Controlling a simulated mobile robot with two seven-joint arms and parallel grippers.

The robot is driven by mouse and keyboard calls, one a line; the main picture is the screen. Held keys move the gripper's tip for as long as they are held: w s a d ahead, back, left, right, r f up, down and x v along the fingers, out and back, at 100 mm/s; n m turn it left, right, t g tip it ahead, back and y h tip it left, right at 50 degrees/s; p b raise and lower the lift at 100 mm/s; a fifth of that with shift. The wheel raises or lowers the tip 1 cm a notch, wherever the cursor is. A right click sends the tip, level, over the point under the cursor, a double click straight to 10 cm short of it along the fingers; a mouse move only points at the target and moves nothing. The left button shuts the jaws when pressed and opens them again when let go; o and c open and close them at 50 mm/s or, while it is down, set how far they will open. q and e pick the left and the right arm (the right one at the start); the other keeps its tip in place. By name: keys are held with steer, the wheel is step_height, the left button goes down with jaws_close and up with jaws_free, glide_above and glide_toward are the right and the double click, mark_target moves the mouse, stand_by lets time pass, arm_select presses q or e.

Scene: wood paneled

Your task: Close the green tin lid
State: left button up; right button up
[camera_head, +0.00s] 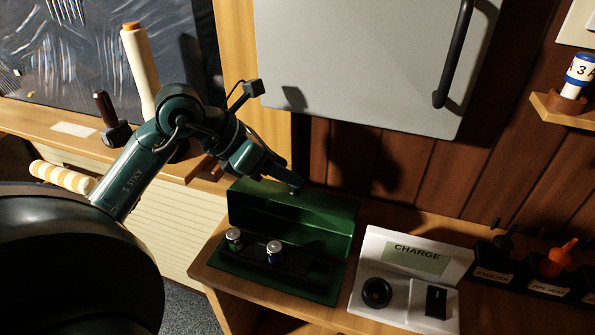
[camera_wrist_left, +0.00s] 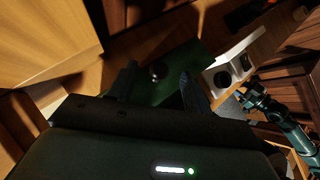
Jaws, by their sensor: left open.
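The green tin (camera_head: 275,272) sits on the wooden shelf with its green lid (camera_head: 300,215) raised upright at the back. Two small silver-topped cylinders, the left one (camera_head: 234,238) and the right one (camera_head: 274,250), stand in the dark insert inside the tin. My left gripper (camera_head: 290,184) is over the top edge of the raised lid; I cannot tell whether it touches. In the left wrist view my left gripper (camera_wrist_left: 158,85) has its fingers spread apart, with green tin surface (camera_wrist_left: 180,65) between and beyond them. A dark teal arm (camera_wrist_left: 290,125) at the right there seems to be my right one; its gripper is too dark to read.
A white charge station (camera_head: 405,275) stands just right of the tin. Dark labelled holders (camera_head: 520,275) with an orange-topped item (camera_head: 557,258) are further right. A grey cabinet door (camera_head: 365,60) with a black handle hangs above. A wooden ledge (camera_head: 60,125) is at left.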

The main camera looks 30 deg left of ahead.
arm_select(q)
steer(key=shift+x, duration=2.05)
steer(key=shift+c, duration=0.3)
jaws_close()
